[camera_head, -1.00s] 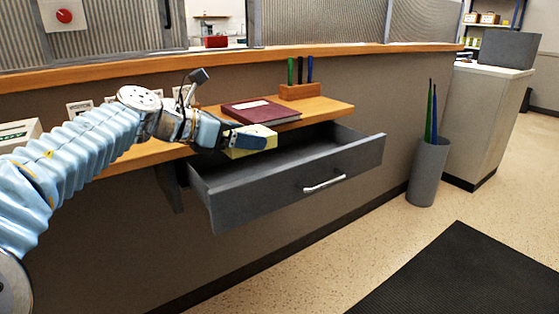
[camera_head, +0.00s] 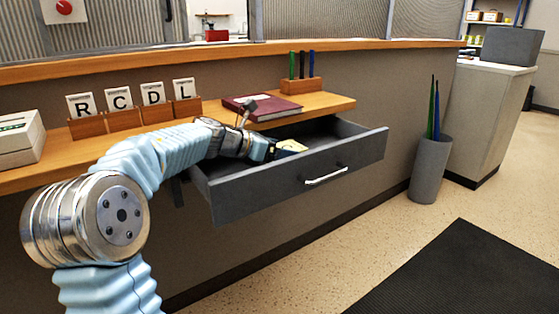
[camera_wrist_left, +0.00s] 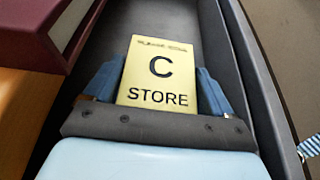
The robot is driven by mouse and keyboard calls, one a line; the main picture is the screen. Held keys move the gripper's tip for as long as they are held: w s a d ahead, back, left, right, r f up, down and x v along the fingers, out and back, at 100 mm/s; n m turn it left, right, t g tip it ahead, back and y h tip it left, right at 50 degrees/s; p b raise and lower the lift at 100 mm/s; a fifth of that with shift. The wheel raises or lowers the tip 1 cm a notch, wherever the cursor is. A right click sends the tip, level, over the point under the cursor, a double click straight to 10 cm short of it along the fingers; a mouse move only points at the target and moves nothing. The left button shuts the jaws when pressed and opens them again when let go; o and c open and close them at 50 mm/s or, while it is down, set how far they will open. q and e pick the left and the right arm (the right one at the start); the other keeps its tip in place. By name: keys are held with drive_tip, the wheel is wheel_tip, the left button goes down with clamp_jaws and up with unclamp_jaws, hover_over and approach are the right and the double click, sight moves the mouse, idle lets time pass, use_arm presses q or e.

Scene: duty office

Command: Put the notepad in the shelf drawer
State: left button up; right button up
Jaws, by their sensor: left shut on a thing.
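The notepad (camera_wrist_left: 160,75) is yellow, with "C" and "STORE" on its face. My left gripper (camera_wrist_left: 158,90) is shut on it, one finger along each side. In the head view the notepad (camera_head: 291,146) shows at the tip of my left gripper (camera_head: 276,150), inside the opening of the shelf drawer (camera_head: 300,187). The grey drawer is pulled out under the wooden shelf, with a pale bar handle. I cannot tell whether the notepad touches the drawer floor. My right gripper is not in view.
A dark red book (camera_head: 262,108) and a pen holder (camera_head: 300,86) stand on the shelf (camera_head: 330,104) above the drawer. Letter cards (camera_head: 132,98) stand further left, by a white box (camera_head: 18,137). A grey bin (camera_head: 430,170) stands on the floor to the right.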

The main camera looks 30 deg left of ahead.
use_arm(q)
drive_tip(key=shift+s+f, duration=0.1)
drive_tip(key=shift+f, duration=1.05)
drive_tip(key=shift+f+b, duration=0.15)
drive_tip(key=shift+b, duration=0.15)
drive_tip(key=o, duration=1)
drive_tip(key=shift+r, duration=0.25)
drive_tip(key=v, duration=1.2)
drive_tip(key=shift+f+p, duration=0.1)
drive_tip(key=shift+p, duration=0.25)
